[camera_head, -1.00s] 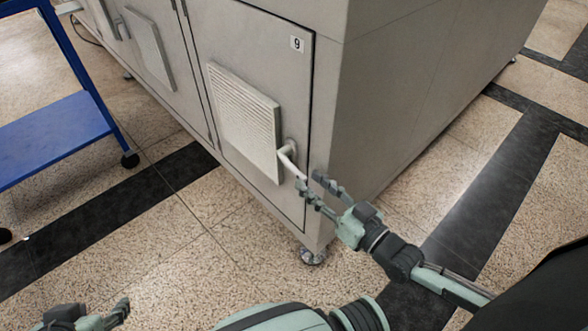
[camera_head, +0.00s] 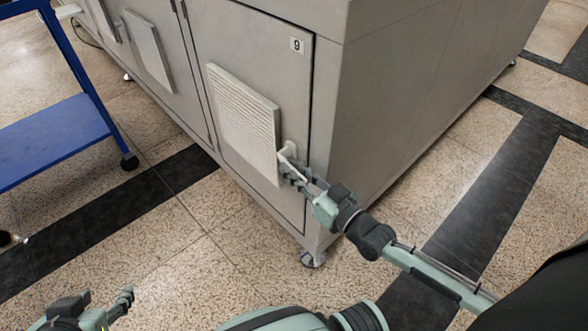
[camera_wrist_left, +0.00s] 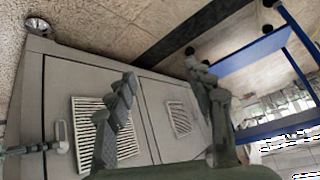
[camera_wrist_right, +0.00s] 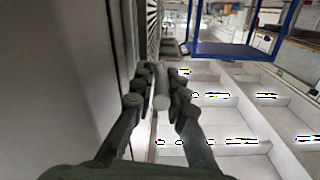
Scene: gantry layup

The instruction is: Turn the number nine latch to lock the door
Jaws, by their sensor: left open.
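The cabinet door with the number nine label (camera_head: 297,45) stands flush in its frame. Its latch (camera_head: 288,151) is at the door's right edge beside the louvred vent, with the handle sloping down to the right. My right gripper (camera_head: 288,174) is at this handle. In the right wrist view the grey handle (camera_wrist_right: 161,92) fills the gap between the fingers, which are closed in on it from both sides. The latch also shows in the left wrist view (camera_wrist_left: 60,137). My left gripper (camera_head: 125,302) is open and empty, low at the left, away from the cabinet.
A blue cart (camera_head: 60,140) on casters stands left of the cabinet. The louvred vent (camera_head: 245,120) sticks out from the door just left of the latch. A levelling foot (camera_head: 312,259) is under the cabinet's near corner. The floor in front is clear.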

